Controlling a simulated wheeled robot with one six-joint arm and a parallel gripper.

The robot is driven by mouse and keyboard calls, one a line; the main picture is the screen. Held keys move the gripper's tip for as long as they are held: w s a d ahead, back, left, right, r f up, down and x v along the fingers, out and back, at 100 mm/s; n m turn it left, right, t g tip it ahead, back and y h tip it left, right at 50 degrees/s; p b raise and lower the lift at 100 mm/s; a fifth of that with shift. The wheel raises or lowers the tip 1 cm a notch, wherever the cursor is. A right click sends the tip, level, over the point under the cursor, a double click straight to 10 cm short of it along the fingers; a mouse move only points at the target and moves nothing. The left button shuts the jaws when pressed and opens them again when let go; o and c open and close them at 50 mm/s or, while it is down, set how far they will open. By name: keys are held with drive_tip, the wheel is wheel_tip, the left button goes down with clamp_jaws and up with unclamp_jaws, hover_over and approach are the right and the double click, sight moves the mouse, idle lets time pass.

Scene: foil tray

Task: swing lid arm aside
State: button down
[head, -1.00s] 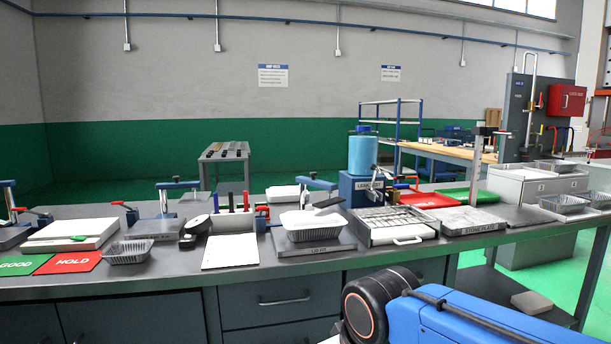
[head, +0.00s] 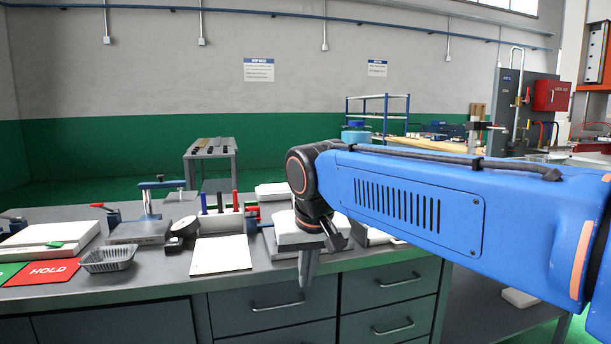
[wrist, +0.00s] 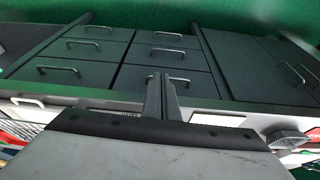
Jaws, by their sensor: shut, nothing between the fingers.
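My gripper (head: 303,282) is shut and empty. It points down at the bench's front edge, in front of the lid station in the head view. Its closed fingers also show in the wrist view (wrist: 160,80), with drawer fronts beyond. The white lid block (head: 284,230) on the station plate (head: 283,253) shows only at its left side. My arm covers the rest, and that station's blue lid arm is hidden behind it. A similar blue arm on a post (head: 160,184) stands at the station further left. Whether my gripper touches anything there cannot be told.
A foil tray (head: 108,260) sits on the bench beside the red HOLD card (head: 52,272). A white board (head: 221,256) and a pen holder (head: 222,220) stand left of my gripper. Drawers (head: 275,305) lie below the bench edge.

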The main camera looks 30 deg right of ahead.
drive_tip(key=w+d+r+m+g+h, duration=0.1)
drive_tip(key=w+d+r+m, duration=0.25)
drive_tip(key=w+r, duration=0.45)
drive_tip(key=w+d+r+m+g+h, duration=0.15)
drive_tip(key=w+r+m, duration=0.25)
drive_tip(key=w+r, duration=0.4)
drive_tip(key=w+d+r+m+h, duration=0.1)
drive_tip(key=w+d+r+m, duration=0.25)
drive_tip(key=w+r, duration=0.35)
drive_tip(key=w+d+f, duration=0.2)
drive_tip(key=d+f, duration=0.5)
drive_tip(key=f, duration=0.1)
drive_tip(key=shift+f, duration=0.4)
drive_tip(key=shift+d+y, duration=0.1)
drive_tip(key=shift+y, duration=0.15)
